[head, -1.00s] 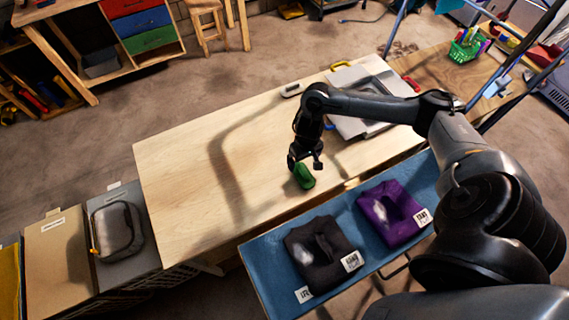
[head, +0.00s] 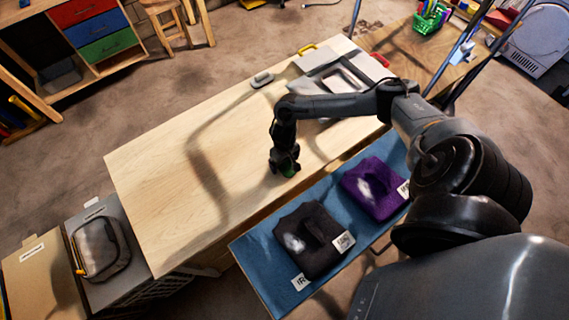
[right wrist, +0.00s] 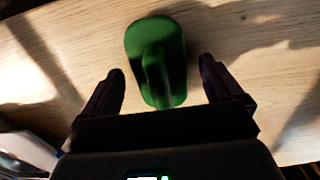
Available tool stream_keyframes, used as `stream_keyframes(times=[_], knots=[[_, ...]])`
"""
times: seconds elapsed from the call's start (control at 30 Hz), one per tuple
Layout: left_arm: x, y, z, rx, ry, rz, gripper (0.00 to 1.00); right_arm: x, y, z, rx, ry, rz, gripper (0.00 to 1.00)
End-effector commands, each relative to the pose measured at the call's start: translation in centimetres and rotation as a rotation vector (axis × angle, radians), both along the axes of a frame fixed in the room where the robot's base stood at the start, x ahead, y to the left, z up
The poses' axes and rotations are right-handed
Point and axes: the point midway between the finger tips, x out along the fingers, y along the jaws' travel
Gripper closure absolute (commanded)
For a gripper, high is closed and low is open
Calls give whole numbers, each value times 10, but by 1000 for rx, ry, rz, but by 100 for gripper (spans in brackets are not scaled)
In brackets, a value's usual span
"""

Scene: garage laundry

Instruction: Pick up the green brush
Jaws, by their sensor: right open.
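The green brush (head: 288,168) lies on the wooden table (head: 160,170) near its front edge, partly hidden by my right gripper in the head view. In the right wrist view the brush (right wrist: 156,62) shows as a rounded green body with a raised handle along its middle. My right gripper (head: 284,166) is right over it, pointing down. In the right wrist view my open fingers (right wrist: 160,85) stand to the left and right of the brush's near end, with a gap on each side. My left gripper is not in view.
A blue board (head: 262,262) in front of the table bears a dark folded garment (head: 318,257) and a purple one (head: 365,202). A grey-white flat item (head: 322,70) and a small grey brush-like item (head: 262,80) lie at the table's back. The table's left half is clear.

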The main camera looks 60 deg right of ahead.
Motion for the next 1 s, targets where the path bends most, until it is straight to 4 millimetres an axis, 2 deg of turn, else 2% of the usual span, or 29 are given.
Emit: stream_keyframes(times=[0.1,0.33,0.77,1.0], knots=[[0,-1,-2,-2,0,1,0,1,0,-6,0,-1,-1,6],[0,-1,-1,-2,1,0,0,1,0,-7,-1,-2,0,6],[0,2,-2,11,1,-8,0,1,0,-7,0,-1,0,69],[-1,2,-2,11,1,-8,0,1,0,-6,-1,-2,0,70]])
